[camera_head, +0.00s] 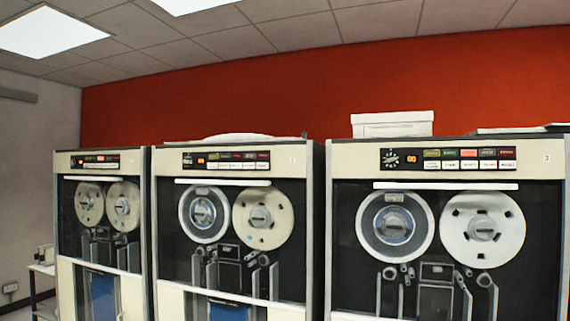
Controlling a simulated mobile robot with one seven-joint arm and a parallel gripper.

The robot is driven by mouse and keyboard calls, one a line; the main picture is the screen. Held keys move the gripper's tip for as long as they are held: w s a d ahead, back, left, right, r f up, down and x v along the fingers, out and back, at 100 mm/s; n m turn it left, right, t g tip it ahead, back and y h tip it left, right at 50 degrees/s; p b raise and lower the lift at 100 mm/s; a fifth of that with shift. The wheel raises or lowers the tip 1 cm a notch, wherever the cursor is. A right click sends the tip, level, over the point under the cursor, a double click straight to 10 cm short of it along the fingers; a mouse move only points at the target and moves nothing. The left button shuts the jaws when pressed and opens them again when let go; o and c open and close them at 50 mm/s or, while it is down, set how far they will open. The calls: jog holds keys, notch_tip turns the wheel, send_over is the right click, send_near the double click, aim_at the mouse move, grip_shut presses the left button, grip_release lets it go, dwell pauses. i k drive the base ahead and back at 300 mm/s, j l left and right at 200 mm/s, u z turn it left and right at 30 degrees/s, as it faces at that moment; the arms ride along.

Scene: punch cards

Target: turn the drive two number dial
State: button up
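Three cream tape drives stand side by side. The middle drive (280,160) has a small mark at the top right of its panel, too small to read for sure. Its small dark number dial (187,161) is at the left end of the black control strip, beside a lit orange display (201,161). The dial's setting is too small to read. The right drive (350,165) is marked 3 and has a larger-looking dial (390,158). The left drive (62,165) has a similar dial (74,161). My gripper is not in view.
Each drive has two tape reels behind a dark window; the middle drive's left reel (204,190) is one. A white box (392,124) sits on top of the right drive. A small white table (42,268) stands at the far left. The red wall (270,90) is behind.

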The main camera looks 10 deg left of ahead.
aim_at(188, 162)
jog(key=u, duration=1.15)
jog(key=i+j+z, duration=0.1)
jog(key=z, duration=0.95)
jog(key=i+j+z, duration=0.1)
jog(key=j+z, duration=1.2)
jog(key=j, duration=0.75)
jog(key=k+j, duration=0.1)
jog(key=j, duration=0.35)
jog(key=j+z, duration=0.1)
jog(key=j, duration=0.35)
jog(key=k+j, duration=0.15)
jog(key=j, duration=0.3)
jog(key=k+j+z, duration=0.1)
jog(key=j, duration=0.35)
jog(key=k+j, duration=0.1)
jog(key=j, duration=0.35)
jog(key=z, duration=0.05)
